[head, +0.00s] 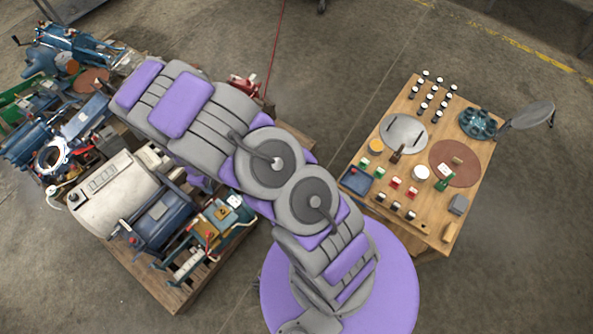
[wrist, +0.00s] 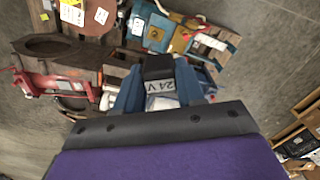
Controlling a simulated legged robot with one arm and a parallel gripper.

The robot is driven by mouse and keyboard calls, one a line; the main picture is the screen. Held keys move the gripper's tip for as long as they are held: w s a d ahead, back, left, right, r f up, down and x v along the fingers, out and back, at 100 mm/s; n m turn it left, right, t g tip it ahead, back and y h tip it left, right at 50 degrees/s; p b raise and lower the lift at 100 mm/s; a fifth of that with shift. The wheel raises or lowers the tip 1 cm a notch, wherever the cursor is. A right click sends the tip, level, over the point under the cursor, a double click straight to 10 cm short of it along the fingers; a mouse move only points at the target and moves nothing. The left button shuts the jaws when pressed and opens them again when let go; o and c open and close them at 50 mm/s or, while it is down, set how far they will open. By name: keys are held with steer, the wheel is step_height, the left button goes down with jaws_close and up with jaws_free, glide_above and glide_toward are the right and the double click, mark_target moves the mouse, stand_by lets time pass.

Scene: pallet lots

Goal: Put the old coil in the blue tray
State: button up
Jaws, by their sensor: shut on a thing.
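My gripper (wrist: 158,78) shows in the wrist view with its two blue fingers shut on a dark block with a pale label reading "24 V", which I take for the old coil (wrist: 160,88). The coil sits between the fingers, and its lower part is hidden by my wrist. In the head view my arm reaches over the pallet at left; the gripper and coil are hidden there. The blue tray (head: 357,181) lies at the left corner of the wooden table at right, well apart from my gripper. No coil is visible in it.
The wooden table (head: 437,236) holds a grey disc (head: 404,133), a brown disc (head: 455,163), a teal round holder (head: 478,123) and several small coloured blocks. A loaded pallet (head: 172,290) with machines stands at left. Bare floor lies between pallet and table, beyond my base.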

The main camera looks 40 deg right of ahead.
steer(key=w+d+r+m, duration=0.1)
steer(key=d+r+m, duration=0.1)
steer(key=r, duration=0.6)
steer(key=w+d+r+m, duration=0.2)
steer(key=d+r+m, duration=0.1)
steer(key=r, duration=0.6)
steer(key=w+d+r+m, duration=0.2)
steer(key=d+r+m, duration=0.1)
steer(key=r, duration=0.6)
steer(key=shift+d+r, duration=0.25)
steer(key=shift+d, duration=0.4)
